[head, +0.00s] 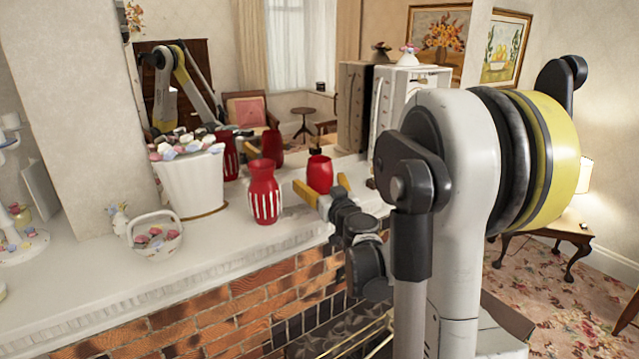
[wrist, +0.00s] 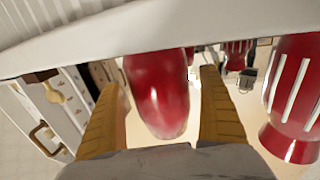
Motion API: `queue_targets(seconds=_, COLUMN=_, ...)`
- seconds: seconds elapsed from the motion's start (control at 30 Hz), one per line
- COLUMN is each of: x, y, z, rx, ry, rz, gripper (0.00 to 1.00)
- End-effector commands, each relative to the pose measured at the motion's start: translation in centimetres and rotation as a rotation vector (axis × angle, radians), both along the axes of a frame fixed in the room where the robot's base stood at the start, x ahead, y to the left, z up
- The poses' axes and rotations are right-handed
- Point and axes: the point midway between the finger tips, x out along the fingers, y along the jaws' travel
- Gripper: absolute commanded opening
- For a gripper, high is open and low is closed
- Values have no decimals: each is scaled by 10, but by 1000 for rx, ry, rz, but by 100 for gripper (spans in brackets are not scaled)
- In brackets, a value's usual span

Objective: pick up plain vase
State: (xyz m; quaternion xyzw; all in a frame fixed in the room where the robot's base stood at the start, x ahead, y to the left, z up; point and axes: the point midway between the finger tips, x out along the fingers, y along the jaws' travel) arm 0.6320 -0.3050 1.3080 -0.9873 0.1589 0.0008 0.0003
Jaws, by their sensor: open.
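The plain vase (head: 320,174) is a small glossy red vase standing upright on the white mantel shelf (head: 90,282). My gripper (head: 320,181) is open at the shelf's front edge, its two yellow fingers reaching toward the vase, one on either side in the picture. In the wrist view the plain vase (wrist: 157,95) shows between the open fingers (wrist: 161,80), with a gap on both sides. Whether the fingertips reach past its near side I cannot tell. A red vase with white stripes (head: 265,192) stands just left of it and shows at the right in the wrist view (wrist: 292,95).
A white pot of sweets (head: 188,180) and a small white basket (head: 155,238) stand farther left on the shelf. A mirror behind reflects the room, my arm and red vases. The brick fireplace front (head: 215,318) drops below the shelf.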

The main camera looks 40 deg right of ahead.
Motion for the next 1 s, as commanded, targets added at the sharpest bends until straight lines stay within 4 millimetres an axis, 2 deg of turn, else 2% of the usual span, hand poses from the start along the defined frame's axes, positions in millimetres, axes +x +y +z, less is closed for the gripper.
queue_targets(seconds=0.17, x=0, y=0, z=0, rx=0, ry=0, rz=0, gripper=90)
queue_targets(seconds=0.4, x=0, y=0, z=0, rx=0, ry=0, rz=0, gripper=22)
queue_targets(seconds=0.77, x=0, y=0, z=5, rx=0, ry=0, rz=0, gripper=22)
queue_targets(seconds=0.87, x=0, y=0, z=15, rx=0, ry=0, rz=0, gripper=22)
queue_targets(seconds=1.0, x=0, y=0, z=41, rx=0, ry=0, rz=0, gripper=22)
